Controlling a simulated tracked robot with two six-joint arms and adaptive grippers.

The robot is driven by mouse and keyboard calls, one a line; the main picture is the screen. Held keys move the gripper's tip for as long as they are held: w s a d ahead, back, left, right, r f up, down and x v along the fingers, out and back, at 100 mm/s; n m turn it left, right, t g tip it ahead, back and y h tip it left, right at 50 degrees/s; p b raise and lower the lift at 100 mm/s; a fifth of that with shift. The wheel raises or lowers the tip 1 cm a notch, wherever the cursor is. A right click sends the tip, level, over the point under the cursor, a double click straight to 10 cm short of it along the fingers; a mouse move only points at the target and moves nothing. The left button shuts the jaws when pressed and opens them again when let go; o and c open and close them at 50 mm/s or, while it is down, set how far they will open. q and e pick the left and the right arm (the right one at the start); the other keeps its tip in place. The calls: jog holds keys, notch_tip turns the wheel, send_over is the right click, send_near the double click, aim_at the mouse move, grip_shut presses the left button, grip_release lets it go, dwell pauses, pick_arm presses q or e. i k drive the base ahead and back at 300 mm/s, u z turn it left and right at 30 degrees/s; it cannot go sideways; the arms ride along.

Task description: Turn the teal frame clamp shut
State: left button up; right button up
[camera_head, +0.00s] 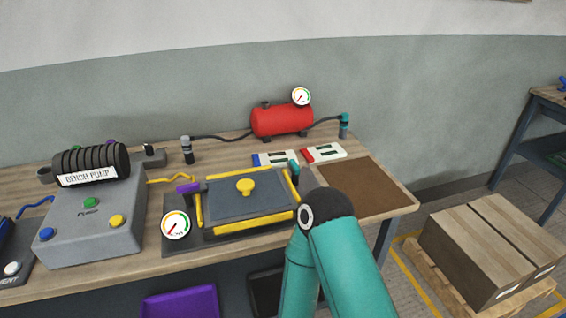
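The teal frame clamp (294,168) is a small teal handle at the back right corner of the mould frame on the bench. It looks raised, but it is too small to tell its exact angle. The mould has a dark grey lid (225,203) with a yellow knob (245,186) and yellow bars along its edges. A purple clamp handle (188,188) is at the back left corner. My teal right arm, with its black joint, stands in front of the frame's right side and hides part of it. No fingers of my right gripper show. My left gripper is not in view.
A red tank (282,119) with a gauge and hoses stands at the back. A grey pump box (90,220) is on the left. A brown mat (370,187) lies bare on the right. Cardboard boxes (475,255) stand on a pallet on the floor at right.

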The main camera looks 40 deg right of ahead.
aim_at(292, 166)
jog(key=u, duration=0.3)
jog(key=k, duration=1.35)
jog(key=z, duration=0.55)
jog(key=i, duration=1)
